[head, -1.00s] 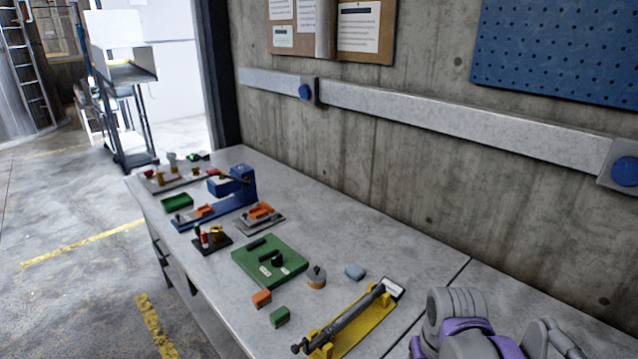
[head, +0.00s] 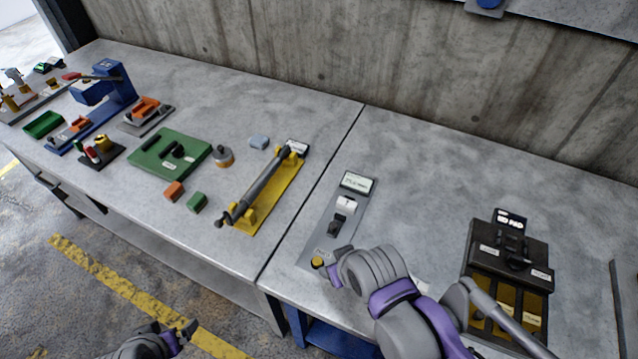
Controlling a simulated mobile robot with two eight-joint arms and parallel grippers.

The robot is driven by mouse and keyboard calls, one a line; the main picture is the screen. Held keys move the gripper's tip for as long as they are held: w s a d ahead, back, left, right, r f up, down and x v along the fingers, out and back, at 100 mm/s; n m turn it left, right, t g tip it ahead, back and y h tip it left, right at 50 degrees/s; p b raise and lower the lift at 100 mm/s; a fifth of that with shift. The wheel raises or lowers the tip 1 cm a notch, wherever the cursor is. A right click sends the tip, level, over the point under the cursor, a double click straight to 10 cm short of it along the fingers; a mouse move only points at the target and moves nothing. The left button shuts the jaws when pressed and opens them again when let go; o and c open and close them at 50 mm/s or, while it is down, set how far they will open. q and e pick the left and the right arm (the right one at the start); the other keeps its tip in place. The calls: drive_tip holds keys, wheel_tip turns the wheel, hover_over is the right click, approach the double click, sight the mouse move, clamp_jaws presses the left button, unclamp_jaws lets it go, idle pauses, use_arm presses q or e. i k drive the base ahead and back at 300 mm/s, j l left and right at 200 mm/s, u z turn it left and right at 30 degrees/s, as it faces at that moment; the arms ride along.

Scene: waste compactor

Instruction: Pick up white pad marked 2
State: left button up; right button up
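I cannot make out a white pad marked 2 in the head view. A small white piece (head: 422,285) shows partly behind my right arm; its marking cannot be read. My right gripper is over the near part of a grey plate with white labels, its fingers largely hidden by my ribbed grey and purple wrist. My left gripper (head: 178,335) is low at the bottom edge, over the floor in front of the bench. Its opening is unclear.
A black box (head: 508,258) with yellow compartments stands right of my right arm. The grey plate (head: 350,210) lies left of it. A yellow stand (head: 270,205) holds a dark rod. A green fixture (head: 195,150) and small blocks are further left. The back of the right-hand bench is clear.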

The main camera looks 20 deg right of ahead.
sight(348, 206)
drive_tip(key=k+z, duration=0.1)
drive_tip(key=z, duration=0.95)
